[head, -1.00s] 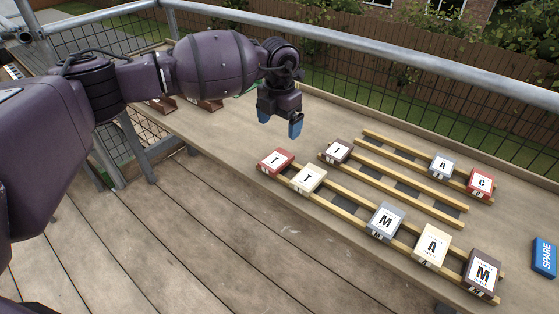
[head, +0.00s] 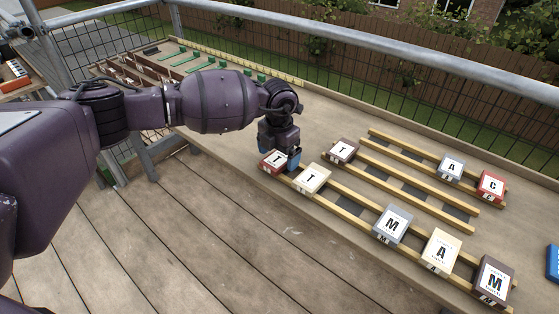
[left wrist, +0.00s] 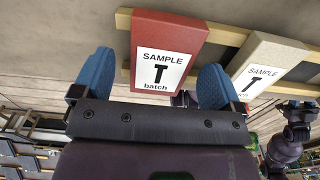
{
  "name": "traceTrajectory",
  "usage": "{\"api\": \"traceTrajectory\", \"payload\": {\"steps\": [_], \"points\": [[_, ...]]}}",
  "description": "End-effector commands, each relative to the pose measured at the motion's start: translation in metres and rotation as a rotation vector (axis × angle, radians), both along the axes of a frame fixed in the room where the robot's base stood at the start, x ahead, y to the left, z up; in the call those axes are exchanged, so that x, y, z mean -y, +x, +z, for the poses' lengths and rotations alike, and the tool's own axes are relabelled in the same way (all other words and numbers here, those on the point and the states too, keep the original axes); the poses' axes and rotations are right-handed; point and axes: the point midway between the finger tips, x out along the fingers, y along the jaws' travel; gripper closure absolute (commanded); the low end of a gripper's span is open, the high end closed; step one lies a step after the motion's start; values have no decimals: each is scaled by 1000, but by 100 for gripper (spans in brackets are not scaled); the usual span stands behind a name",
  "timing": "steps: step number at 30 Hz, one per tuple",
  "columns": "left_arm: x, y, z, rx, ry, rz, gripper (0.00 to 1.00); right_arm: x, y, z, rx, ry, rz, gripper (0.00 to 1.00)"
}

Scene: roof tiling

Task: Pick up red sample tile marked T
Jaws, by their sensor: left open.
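The red sample tile marked T (head: 272,162) lies at the left end of the front wooden rails. In the left wrist view, its red edge and white label (left wrist: 170,30) fill the upper middle, with "SAMPLE T batch" readable. My left gripper (head: 281,157) is low over this tile and open. In the left wrist view, its two blue fingertips lie to the left and right of the tile's near part, with a gap on the left and the right finger close to the edge. I cannot tell whether they touch it. In the head view, the gripper partly hides the tile.
A cream T tile (head: 312,179) sits just right of the red one. A brown T tile (head: 342,151) is on the rails behind. Grey M (head: 393,225), cream A (head: 440,251) and brown M (head: 493,281) tiles continue along the front rails. A metal railing (head: 360,45) runs behind.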

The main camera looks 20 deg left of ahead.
Motion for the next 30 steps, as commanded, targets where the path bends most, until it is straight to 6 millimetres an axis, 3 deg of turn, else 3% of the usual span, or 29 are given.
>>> {"api": "traceTrajectory", "payload": {"steps": [2, 8, 20, 30], "points": [[0, 0, -8, -3, 0, 0, 8, 0, -1, -3, -6, 0, 0, 57], [0, 0, -6, 1, 0, 0, 8, 1, -1, -1, -3, -1, -2, 57], [0, 0, -6, 1, 0, 0, 67, 3, -3, -2, -7, -7, 4, 57], [0, 1, 2, 4, -1, 0, 67, 2, -2, 1, -3, -7, 4, 57]]}}
